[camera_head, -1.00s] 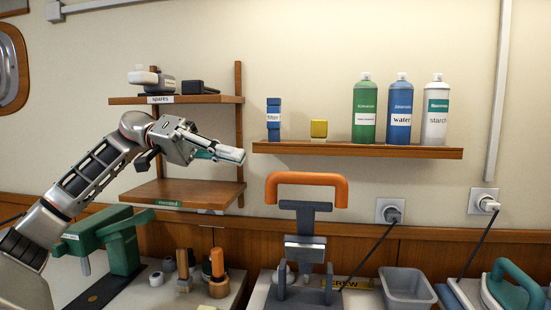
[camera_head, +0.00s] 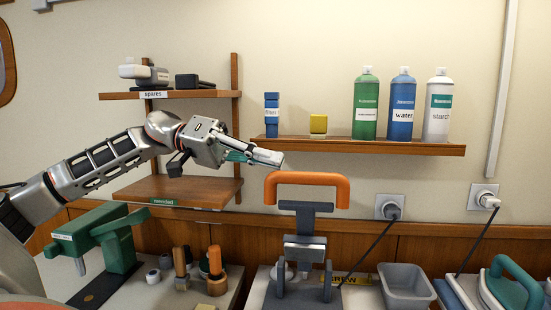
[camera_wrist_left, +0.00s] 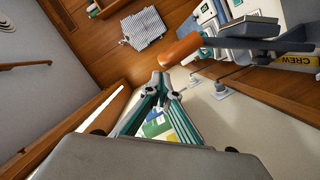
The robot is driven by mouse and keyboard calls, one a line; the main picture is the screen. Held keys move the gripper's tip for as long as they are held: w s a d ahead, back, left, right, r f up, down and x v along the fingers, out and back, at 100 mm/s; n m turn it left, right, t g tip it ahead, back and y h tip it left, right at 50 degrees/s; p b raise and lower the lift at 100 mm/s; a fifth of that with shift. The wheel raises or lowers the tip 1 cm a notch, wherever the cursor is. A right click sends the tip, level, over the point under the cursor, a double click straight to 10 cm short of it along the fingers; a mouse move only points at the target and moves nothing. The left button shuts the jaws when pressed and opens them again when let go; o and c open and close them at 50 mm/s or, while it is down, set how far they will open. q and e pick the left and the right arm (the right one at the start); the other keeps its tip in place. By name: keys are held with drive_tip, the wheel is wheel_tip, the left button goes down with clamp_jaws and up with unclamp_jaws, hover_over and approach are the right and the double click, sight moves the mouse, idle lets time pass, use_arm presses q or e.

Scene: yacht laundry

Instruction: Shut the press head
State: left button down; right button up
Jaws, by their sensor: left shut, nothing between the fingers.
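The press (camera_head: 300,255) is dark grey and stands on the bench at the centre of the head view. Its orange loop handle (camera_head: 307,180) is raised above the grey head. In the left wrist view the handle (camera_wrist_left: 181,48) shows just beyond the fingertips. My left gripper (camera_head: 278,158) is shut and empty, just above and left of the handle's left end. A small gap seems to separate them, but contact is hard to judge. My right gripper is not in view.
A shelf (camera_head: 400,148) with green, blue and white spray bottles is behind and above the press. A green machine (camera_head: 110,240) and wooden-handled tools (camera_head: 217,268) stand to the left. A grey bin (camera_head: 407,290) and an iron (camera_head: 515,280) are to the right.

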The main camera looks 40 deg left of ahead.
use_arm(q)
drive_tip(key=shift+x, duration=0.8)
drive_tip(key=shift+f, duration=0.2)
drive_tip(key=shift+a, duration=0.1)
